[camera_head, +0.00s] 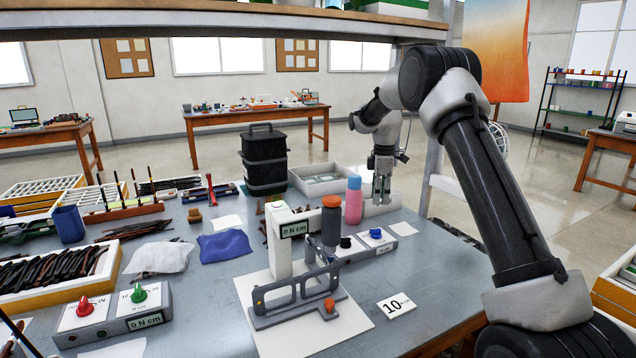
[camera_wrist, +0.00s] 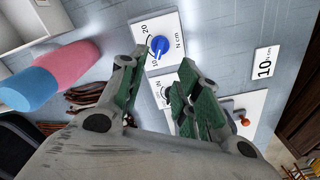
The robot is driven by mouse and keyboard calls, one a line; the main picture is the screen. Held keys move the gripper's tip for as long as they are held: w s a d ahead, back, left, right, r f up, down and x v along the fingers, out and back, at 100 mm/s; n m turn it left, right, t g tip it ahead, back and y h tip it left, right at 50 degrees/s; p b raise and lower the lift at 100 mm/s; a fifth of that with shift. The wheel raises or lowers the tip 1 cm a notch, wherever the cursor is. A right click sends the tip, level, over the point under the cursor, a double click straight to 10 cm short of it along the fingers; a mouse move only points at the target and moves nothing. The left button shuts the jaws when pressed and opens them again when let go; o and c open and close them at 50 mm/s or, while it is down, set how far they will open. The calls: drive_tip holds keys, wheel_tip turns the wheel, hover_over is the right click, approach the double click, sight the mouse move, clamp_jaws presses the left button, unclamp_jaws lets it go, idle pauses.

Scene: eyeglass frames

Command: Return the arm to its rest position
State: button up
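My arm reaches in from the right in the head view, bent at a high elbow. My gripper (camera_head: 382,200) hangs fingers-down above the back right of the bench, just right of the pink bottle with a blue cap (camera_head: 353,207). In the wrist view the two green-padded fingers (camera_wrist: 155,88) stand apart with nothing between them. The bottle also shows in the wrist view (camera_wrist: 68,64). A dial box with a blue knob (camera_head: 376,234) lies below and in front of my gripper; its blue knob shows in the wrist view (camera_wrist: 159,45).
A white stand reading "0 N cm" (camera_head: 279,245), an orange-topped cylinder (camera_head: 330,222) and a grey fixture (camera_head: 275,315) stand in front. A card marked 10 (camera_head: 396,305) lies at front right. A black container (camera_head: 264,160) and white tray (camera_head: 322,180) stand behind. A shelf (camera_head: 230,20) hangs overhead.

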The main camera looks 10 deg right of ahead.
drive_tip(key=s+f+m+g, duration=0.1)
drive_tip(key=s+f+m, duration=0.2)
drive_tip(key=s+m, duration=0.3)
drive_tip(key=s+d+r+m+t, duration=0.1)
drive_tip(key=s+r+m, duration=0.2)
drive_tip(key=s, duration=1.1)
drive_tip(key=s+d+r+m+t, duration=0.1)
drive_tip(key=s+r+m+t, duration=0.1)
drive_tip(key=s+r, duration=0.7)
drive_tip(key=s+d+r+m+t, duration=0.1)
drive_tip(key=s+r+m, duration=0.3)
drive_tip(key=s, duration=1.4)
drive_tip(key=shift+s+r+t, duration=0.3)
drive_tip(key=shift+r+t, duration=0.4)
drive_tip(key=shift+r, duration=0.75)
